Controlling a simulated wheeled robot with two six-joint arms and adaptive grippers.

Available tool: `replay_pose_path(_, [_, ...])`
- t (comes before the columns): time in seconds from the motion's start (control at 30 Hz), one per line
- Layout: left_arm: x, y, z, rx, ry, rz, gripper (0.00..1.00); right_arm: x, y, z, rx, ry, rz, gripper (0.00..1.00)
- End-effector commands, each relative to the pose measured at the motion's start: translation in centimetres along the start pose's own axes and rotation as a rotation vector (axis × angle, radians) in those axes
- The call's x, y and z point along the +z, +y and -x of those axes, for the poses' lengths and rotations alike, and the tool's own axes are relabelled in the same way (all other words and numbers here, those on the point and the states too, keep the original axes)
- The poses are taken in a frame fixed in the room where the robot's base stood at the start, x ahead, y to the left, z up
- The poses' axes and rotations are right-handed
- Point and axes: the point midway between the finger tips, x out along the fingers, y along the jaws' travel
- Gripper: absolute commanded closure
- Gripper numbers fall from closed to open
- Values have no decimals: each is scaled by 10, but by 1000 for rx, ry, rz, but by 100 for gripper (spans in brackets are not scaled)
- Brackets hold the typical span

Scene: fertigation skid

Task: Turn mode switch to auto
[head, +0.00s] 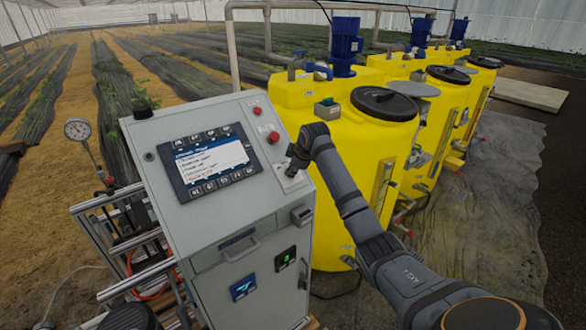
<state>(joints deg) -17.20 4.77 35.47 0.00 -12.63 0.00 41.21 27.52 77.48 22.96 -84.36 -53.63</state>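The grey control cabinet (230,215) stands left of centre with a sloped top panel. My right arm reaches in from the lower right. Its dark gripper (294,161) is at the right edge of the sloped panel, over a small pale switch plate (291,181). The mode switch's knob and its pointing direction cannot be made out; the gripper seems to cover that spot. The gripper's fingers are too small and dark to tell whether they are open, shut or touching the switch. My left gripper is not in view.
A display with keys (208,160) fills the panel's left part. Two red buttons (257,110) (273,137) sit right of it, close to my gripper. Yellow tanks (345,125) stand behind and right of the cabinet. A pressure gauge (77,129) and metal frame are at left.

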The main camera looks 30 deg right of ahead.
Motion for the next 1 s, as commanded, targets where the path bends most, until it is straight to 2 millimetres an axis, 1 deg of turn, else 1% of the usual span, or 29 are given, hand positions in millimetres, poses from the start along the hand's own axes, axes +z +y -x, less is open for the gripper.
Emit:
replay_pose_path(0.03, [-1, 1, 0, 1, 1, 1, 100, 0, 0, 0, 0, 0, 0, 88])
replay_pose_path(0.1, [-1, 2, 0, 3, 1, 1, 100, 0, 0, 0, 0, 0, 0, 97])
replay_pose_path(0.13, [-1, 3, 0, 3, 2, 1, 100, 0, 0, 0, 0, 0, 0, 100])
replay_pose_path(0.43, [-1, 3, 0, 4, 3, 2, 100, -1, 0, 0, -1, 1, -5, 100])
replay_pose_path(0.63, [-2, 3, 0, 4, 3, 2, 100, -1, 1, 1, -11, 2, -58, 100])
replay_pose_path(0.77, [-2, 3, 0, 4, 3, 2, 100, -1, 1, 0, -25, 2, -135, 100])
replay_pose_path(1.0, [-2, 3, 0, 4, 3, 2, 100, -1, 2, 0, -61, 3, -341, 100])
